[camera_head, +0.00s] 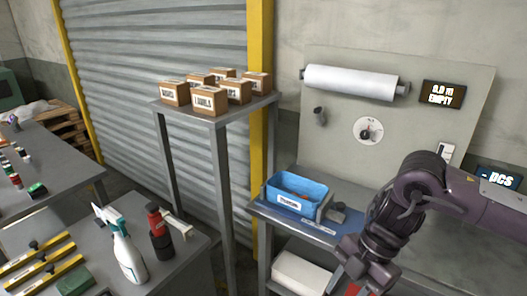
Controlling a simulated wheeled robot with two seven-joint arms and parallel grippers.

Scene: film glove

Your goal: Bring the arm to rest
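My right arm (415,192) comes in from the right, bends at a dark elbow joint and hangs down in front of the workbench. Its lower end, with the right gripper (362,268), is at the bottom edge of the view. The fingers are not clear there, and a small red patch shows beside them. I cannot tell whether the gripper is open or holds anything. My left arm and gripper are not in view.
The workbench (262,207) carries a blue bin (296,190) left of my arm. A wall panel (440,115) holds a white roll (350,82) and a dial (368,131). A tall stand (217,120) bears several small boxes. A spray bottle (130,257) stands on the near-left table.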

